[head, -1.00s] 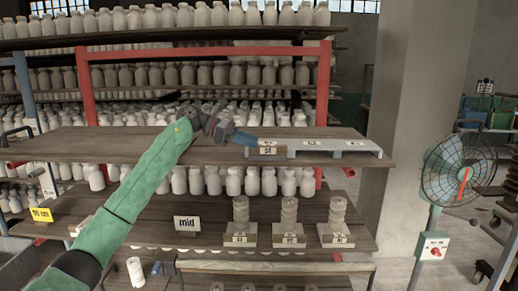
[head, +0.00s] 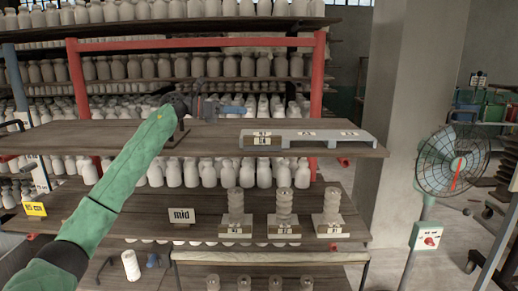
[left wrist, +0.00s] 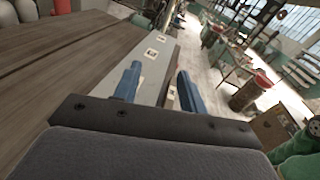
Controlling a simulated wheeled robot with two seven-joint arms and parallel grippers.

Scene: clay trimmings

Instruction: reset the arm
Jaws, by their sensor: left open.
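My left arm, in a green sleeve, reaches in from the lower left of the head view. My right gripper is in neither view.
On the lower shelf (head: 130,207) stand a "mid" sign (head: 181,215) and three stacks of clay discs (head: 283,202) on labelled blocks. Rows of pale bottles (head: 200,66) fill the shelves behind. A fan (head: 452,162) stands right of the pillar (head: 398,110).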

